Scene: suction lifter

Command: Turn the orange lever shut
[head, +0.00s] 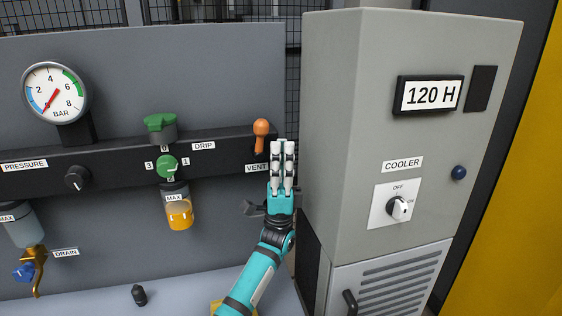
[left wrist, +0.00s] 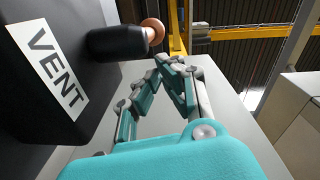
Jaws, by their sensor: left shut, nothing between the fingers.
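The orange lever (head: 261,130) is on the dark rail, just above and left of the VENT label (head: 257,168). In the head view its rounded end is up and its narrow part points down. In the left wrist view the lever's orange end (left wrist: 152,31) shows beyond a dark cylinder. My left gripper (head: 283,145) points up just right of the lever, with its fingers together and empty. In the left wrist view its fingertips (left wrist: 168,62) are near the lever's end, with a gap visible. My right gripper is not in view.
The grey cooler cabinet (head: 335,130) stands close on the right of my left gripper. The dark rail (head: 110,160) also carries a pressure gauge (head: 55,92), a black knob (head: 77,178), a green knob (head: 167,167) and a bowl with amber liquid (head: 179,212).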

